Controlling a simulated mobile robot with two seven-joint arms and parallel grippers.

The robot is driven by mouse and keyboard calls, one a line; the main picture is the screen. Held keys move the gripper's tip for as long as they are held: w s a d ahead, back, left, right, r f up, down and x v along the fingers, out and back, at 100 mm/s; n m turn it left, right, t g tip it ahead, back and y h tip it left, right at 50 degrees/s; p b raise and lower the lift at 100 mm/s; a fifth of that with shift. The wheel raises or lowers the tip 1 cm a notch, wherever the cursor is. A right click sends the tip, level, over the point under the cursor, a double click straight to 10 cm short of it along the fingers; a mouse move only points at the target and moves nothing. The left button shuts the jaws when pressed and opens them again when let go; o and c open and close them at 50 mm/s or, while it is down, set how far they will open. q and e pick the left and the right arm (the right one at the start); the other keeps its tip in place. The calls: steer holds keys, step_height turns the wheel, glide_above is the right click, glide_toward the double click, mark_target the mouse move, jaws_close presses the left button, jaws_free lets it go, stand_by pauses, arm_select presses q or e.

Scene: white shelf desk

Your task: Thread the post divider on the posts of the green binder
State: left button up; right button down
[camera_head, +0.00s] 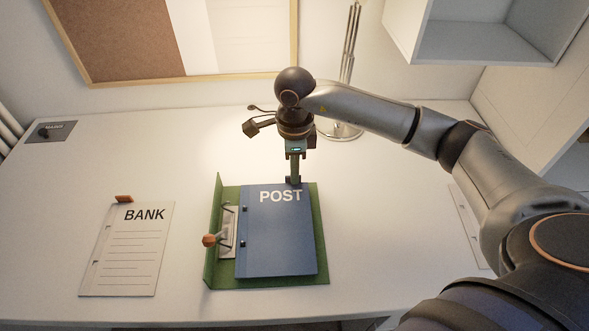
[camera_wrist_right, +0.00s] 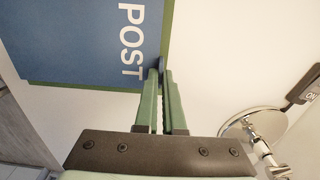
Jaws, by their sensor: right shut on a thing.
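The blue post divider (camera_head: 281,235), lettered POST, lies flat over the open green binder (camera_head: 324,262). Two dark hole marks show along its left edge. The binder's curved metal posts (camera_head: 227,208) stand just left of that edge. I cannot tell whether any post passes through a hole. An orange-tipped lever (camera_head: 209,240) sticks out at the binder's left. My left gripper is out of view.
A white BANK divider (camera_head: 128,250) with an orange tab lies left of the binder. A lamp base (camera_head: 342,131) stands behind my right arm. A pale sheet (camera_head: 467,222) lies at the right. The desk's back left is mostly clear.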

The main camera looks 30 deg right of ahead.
steer(key=shift+f, duration=0.25)
stand_by(0.3)
steer(key=c, duration=0.9)
jaws_free()
steer(key=shift+c, duration=0.2)
step_height(320, 180, up, 13)
steer(key=p, duration=0.1)
steer(key=shift+f, duration=0.2)
steer(key=shift+f, duration=0.1)
